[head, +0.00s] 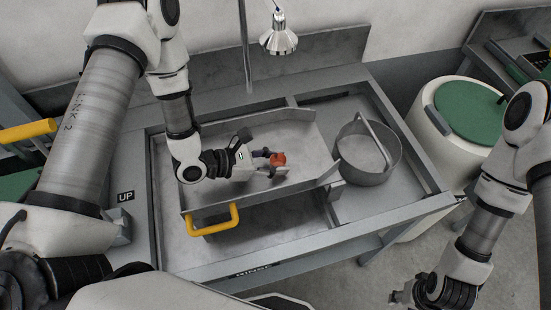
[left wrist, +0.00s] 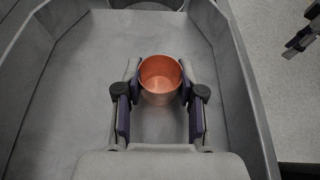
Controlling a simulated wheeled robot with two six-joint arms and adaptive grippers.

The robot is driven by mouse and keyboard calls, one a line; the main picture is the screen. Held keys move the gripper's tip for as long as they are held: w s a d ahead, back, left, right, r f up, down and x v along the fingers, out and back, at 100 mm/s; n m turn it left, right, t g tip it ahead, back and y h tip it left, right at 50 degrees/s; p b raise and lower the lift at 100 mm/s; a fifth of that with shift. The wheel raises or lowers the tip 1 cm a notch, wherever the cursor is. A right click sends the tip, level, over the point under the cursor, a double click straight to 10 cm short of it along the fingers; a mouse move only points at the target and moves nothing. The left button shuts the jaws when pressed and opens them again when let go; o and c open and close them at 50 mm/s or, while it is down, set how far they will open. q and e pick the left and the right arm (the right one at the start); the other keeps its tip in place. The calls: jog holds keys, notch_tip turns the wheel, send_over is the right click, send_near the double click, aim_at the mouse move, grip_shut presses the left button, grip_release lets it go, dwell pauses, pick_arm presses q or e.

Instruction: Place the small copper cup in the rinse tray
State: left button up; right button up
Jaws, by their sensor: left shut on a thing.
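The small copper cup (head: 278,159) is between the fingers of my left gripper (head: 268,163), which is shut on it. The cup is inside the outline of the grey metal tray (head: 270,194) with the yellow handle. In the left wrist view the cup (left wrist: 160,82) looks upright and empty, with a finger on each side and the tray floor (left wrist: 70,90) around it. I cannot tell whether its base touches the floor. My right gripper (head: 402,294) is at the lower right, away from the tray; its jaw opening is unclear.
A grey pot (head: 368,177) with a hoop handle stands right of the tray. The yellow handle (head: 214,222) sticks out at the tray's front. A tap (head: 279,40) hangs behind. A white drum with a green lid (head: 470,112) stands at the right.

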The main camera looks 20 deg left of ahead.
pick_arm(q)
jog(key=shift+s+r, duration=0.1)
jog(key=shift+s, duration=0.05)
jog(key=shift+s+d, duration=0.1)
jog(key=o, duration=1)
jog(key=shift+f, duration=0.2)
jog(key=shift+c, duration=0.2)
jog(key=shift+w, duration=0.2)
jog(key=shift+s+r, duration=0.1)
jog(key=shift+r, duration=0.1)
jog(key=p+v, duration=0.9)
jog(key=v, duration=0.2)
jog(key=shift+s+a+r, duration=0.15)
jog(key=shift+a+r, duration=0.05)
jog(key=shift+r, duration=0.15)
jog(key=shift+s+a, duration=0.2)
jog(key=shift+f, duration=0.2)
